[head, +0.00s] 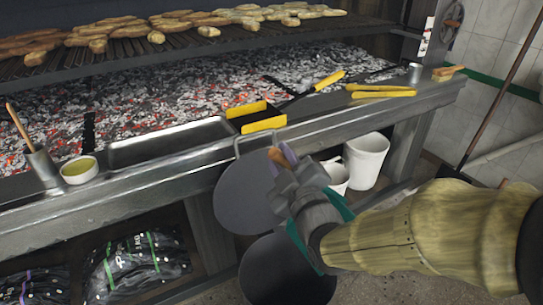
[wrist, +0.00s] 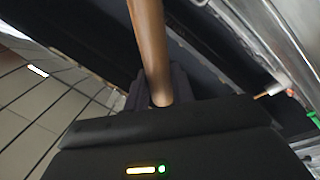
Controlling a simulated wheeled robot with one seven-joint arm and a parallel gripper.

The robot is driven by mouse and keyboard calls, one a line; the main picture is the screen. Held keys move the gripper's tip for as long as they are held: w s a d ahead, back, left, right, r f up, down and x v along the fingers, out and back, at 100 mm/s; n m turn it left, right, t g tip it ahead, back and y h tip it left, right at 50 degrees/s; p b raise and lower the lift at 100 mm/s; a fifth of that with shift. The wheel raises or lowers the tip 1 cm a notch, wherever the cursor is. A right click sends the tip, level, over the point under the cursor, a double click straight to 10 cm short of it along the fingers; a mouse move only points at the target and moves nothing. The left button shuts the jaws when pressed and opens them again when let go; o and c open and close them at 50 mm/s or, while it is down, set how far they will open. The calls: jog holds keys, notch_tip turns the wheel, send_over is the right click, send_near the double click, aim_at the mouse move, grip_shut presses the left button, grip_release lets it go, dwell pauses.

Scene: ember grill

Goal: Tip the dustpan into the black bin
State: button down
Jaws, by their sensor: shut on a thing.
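The dustpan (head: 240,113), black with yellow edges and a yellow-ended handle, lies on the metal ledge by the coals. I cannot make out its contents. The black bin (head: 287,272) stands low at the bottom centre; its round top shows, partly behind my arm. A dark round lid-like disc (head: 250,198) stands upright above and behind it, with a grey metal loop at its top. My gripper (head: 279,158) is beside that loop, below the dustpan, shut on a brown wooden handle (wrist: 148,45). I cannot tell what this handle belongs to.
The ledge holds an empty metal tray (head: 170,142), a yellow-green bowl (head: 79,170), a cup with a wooden handle (head: 41,165) and yellow tongs (head: 383,92). White buckets (head: 366,160) stand behind my gripper. Hot coals and a loaded grill lie beyond the ledge.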

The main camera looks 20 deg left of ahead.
jog(key=w+d+f+m+h+p, duration=0.1)
jog(key=w+d+f+m+p, duration=0.1)
jog(key=w+d+m+p, duration=0.3)
jog(key=w+d+f+m+p, duration=0.2)
jog(key=w+d+m+p, duration=0.3)
jog(key=w+d+p, duration=0.9)
jog(key=shift+w+d+f+g+h, duration=0.1)
jog(key=shift+w+d+g+h, duration=0.1)
jog(key=shift+w+d, duration=3.05)
jog(key=shift+w+d+f+g+h, duration=0.15)
jog(key=shift+w+d, duration=1.05)
jog(key=shift+w, duration=3.95)
jog(key=shift+m, duration=0.3)
